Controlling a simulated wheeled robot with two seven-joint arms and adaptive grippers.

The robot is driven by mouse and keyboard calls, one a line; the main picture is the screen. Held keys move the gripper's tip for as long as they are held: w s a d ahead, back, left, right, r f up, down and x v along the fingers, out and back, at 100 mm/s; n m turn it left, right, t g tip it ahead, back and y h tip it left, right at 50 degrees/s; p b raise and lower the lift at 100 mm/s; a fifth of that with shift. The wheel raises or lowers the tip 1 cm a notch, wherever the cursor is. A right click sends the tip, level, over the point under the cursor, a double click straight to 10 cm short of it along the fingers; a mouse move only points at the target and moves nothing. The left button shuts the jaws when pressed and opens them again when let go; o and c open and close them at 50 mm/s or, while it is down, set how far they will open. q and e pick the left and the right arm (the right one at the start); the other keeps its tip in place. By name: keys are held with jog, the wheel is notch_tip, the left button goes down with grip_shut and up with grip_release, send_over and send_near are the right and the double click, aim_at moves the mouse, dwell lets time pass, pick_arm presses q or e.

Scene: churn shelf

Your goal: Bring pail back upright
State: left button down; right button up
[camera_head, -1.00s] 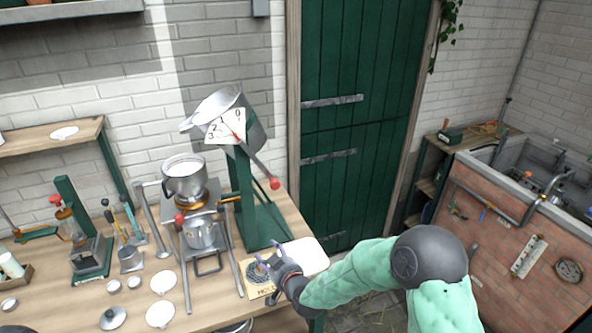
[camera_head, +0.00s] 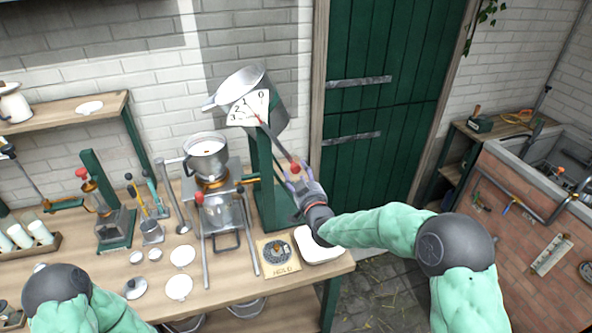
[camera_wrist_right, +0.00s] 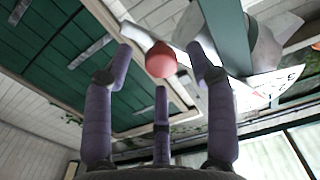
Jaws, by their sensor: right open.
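The metal pail (camera_head: 258,95) hangs tilted at the top of a green stand (camera_head: 264,180), its spout toward the left. A white numbered dial (camera_head: 249,108) sits in front of it. A lever with a red knob (camera_head: 295,167) slopes down to the right from the pail. My right gripper (camera_head: 297,178) is open just below the knob. In the right wrist view the red knob (camera_wrist_right: 161,60) shows between the purple fingertips, with no clear contact. The pail also shows there in part (camera_wrist_right: 262,38). My left gripper is out of the head view; only part of my left arm shows.
Left of the stand, a pot (camera_head: 207,158) sits on a metal frame above another vessel. A round dial on a "HOLD" board (camera_head: 279,254) and a white tray (camera_head: 318,246) lie at the bench's right end. The green door (camera_head: 372,90) is behind on the right.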

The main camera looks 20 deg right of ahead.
aim_at(296, 171)
jog(key=shift+w, duration=1.5)
grip_shut()
